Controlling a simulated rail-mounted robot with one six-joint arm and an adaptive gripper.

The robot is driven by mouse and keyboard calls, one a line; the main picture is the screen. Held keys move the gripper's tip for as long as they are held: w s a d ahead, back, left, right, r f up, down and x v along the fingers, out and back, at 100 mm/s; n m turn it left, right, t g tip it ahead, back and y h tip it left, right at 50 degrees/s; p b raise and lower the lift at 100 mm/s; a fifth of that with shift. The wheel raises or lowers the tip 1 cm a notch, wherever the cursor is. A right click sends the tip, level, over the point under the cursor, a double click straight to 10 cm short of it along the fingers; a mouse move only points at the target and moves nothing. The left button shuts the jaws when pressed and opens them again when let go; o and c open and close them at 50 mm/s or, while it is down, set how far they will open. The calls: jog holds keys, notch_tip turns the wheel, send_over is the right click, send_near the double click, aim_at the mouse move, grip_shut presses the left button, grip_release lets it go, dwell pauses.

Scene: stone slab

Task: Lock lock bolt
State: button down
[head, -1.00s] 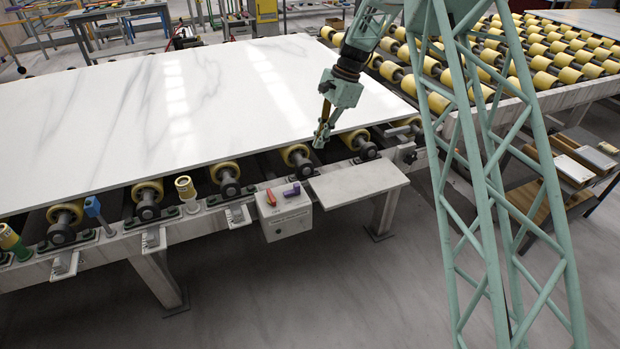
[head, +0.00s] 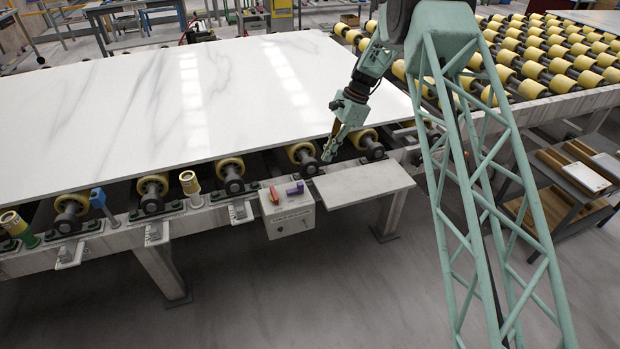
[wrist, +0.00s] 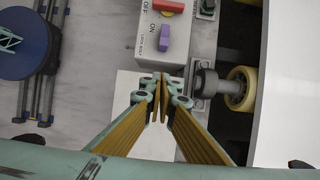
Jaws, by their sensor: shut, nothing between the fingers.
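A light grey control box (head: 288,213) hangs at the front of the roller frame. It carries a red knob (head: 274,195) and a purple lever (head: 295,188). My gripper (head: 327,158) points down just right of and behind the box. Its fingertips (wrist: 162,82) are together and empty, apart from the lever in the wrist view.
A white marble slab (head: 200,100) lies on yellow rollers behind the box. A pale ledge (head: 362,184) juts out right of the box, under my gripper in the wrist view. A blue post (head: 98,198) and yellow-topped post (head: 190,183) stand left along the frame.

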aim_at(295, 189)
jog(key=shift+f, duration=0.1)
jog(key=b+x, duration=0.1)
jog(key=x, duration=0.8)
jog(key=shift+a+f, duration=0.15)
jog(key=shift+f, duration=0.2)
jog(key=shift+s+a+f+b, duration=0.1)
jog(key=shift+s+a+b, duration=0.3)
jog(key=shift+a, duration=0.55)
jog(key=shift+s+a+b, duration=0.15)
jog(key=shift+s+a, duration=0.3)
jog(key=shift+a, duration=0.5)
